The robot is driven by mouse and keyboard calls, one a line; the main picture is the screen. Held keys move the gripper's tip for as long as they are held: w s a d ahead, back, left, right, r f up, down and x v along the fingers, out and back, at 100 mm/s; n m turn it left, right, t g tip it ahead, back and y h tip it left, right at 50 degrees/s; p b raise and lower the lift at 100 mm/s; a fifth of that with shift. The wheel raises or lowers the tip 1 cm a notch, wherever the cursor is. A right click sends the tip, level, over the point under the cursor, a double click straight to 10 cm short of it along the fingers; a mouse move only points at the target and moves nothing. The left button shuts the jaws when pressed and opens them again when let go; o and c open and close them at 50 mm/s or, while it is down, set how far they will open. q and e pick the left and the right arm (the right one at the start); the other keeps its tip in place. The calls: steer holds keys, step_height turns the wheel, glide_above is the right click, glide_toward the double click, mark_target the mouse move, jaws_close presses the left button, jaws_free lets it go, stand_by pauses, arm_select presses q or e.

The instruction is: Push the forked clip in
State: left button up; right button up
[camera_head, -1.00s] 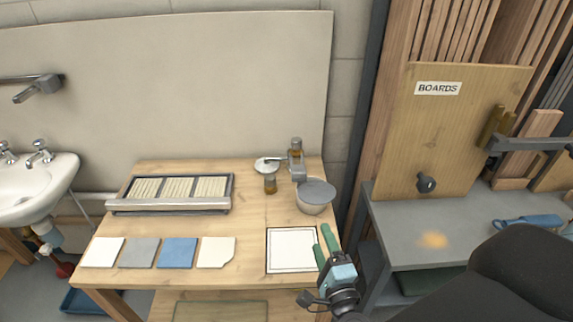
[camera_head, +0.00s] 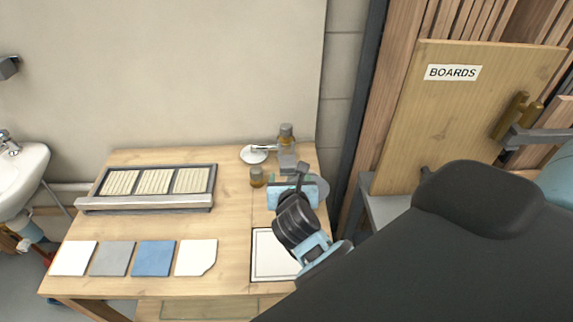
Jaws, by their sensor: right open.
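My right gripper (camera_head: 295,183) is over the back right of the wooden table, seen from behind its wrist. It is open; its fingers are mostly hidden by its own body. Just beyond it stands a grey fitting (camera_head: 287,158) with a brown, clear-topped piece (camera_head: 286,134) above it. A short brown cylinder (camera_head: 257,176) stands just left of the gripper. A round bowl (camera_head: 323,187) is mostly covered by the gripper. I cannot make out the forked clip, and I cannot tell whether the gripper touches anything. My left gripper is not in view.
A white dish (camera_head: 254,154) lies behind the brown cylinder. A slatted rack (camera_head: 145,204) lies at the left, with several flat tiles (camera_head: 153,258) in front. A white framed square (camera_head: 272,258) lies near my arm. A boards panel (camera_head: 465,110) stands at the right.

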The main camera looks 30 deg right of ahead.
mark_target(288, 167)
steer(key=shift+x, duration=3.9)
steer(key=shift+r, duration=0.1)
